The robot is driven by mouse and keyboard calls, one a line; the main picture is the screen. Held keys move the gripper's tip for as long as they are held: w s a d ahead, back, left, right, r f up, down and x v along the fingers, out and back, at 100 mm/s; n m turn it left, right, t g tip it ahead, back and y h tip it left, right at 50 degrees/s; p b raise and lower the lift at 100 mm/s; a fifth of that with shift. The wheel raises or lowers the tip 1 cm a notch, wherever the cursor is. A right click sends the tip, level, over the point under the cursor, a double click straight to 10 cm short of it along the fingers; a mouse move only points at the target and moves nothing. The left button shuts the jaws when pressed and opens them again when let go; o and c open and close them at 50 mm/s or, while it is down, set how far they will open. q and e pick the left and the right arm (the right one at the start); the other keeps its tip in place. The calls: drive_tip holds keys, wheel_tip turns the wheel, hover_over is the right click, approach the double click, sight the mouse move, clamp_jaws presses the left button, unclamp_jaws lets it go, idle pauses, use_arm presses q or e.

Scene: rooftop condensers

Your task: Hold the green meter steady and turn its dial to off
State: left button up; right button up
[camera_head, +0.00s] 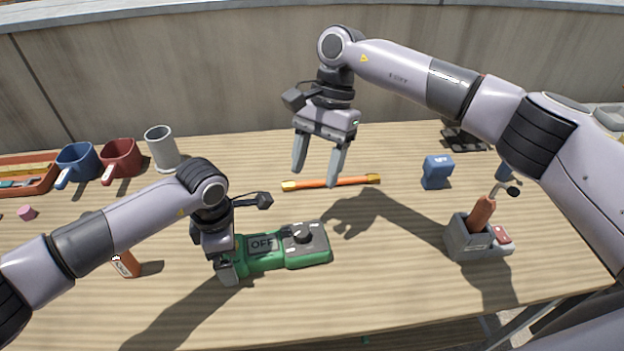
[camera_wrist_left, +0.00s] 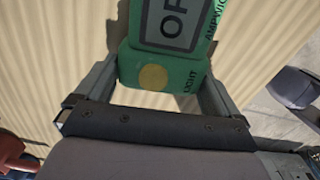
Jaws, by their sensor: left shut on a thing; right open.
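The green meter (camera_head: 265,265) lies on the wooden table, left of the middle, with its grey dial face to the right. Its screen (camera_head: 262,244) reads OFF, and a dark round dial (camera_head: 302,234) sits on the grey face. My left gripper (camera_head: 229,268) is shut on the meter's left end. In the left wrist view the meter (camera_wrist_left: 196,75) sits between the two fingers, with a yellow round button (camera_wrist_left: 153,77) near them. My right gripper (camera_head: 318,172) is open and empty, raised above the table behind the meter, apart from the dial.
An orange stick (camera_head: 335,183) lies behind the meter. A grey holder (camera_head: 458,242) with an orange-handled tool and a blue box (camera_head: 437,172) stand right. Blue (camera_head: 78,163) and red (camera_head: 121,158) mugs and a grey cup (camera_head: 161,148) stand back left. An orange item (camera_head: 126,263) lies left.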

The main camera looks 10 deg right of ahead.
idle(0.3)
use_arm(q)
drive_tip(key=o, duration=1)
wheel_tip(320, 180, up, 9)
drive_tip(key=p, duration=0.5)
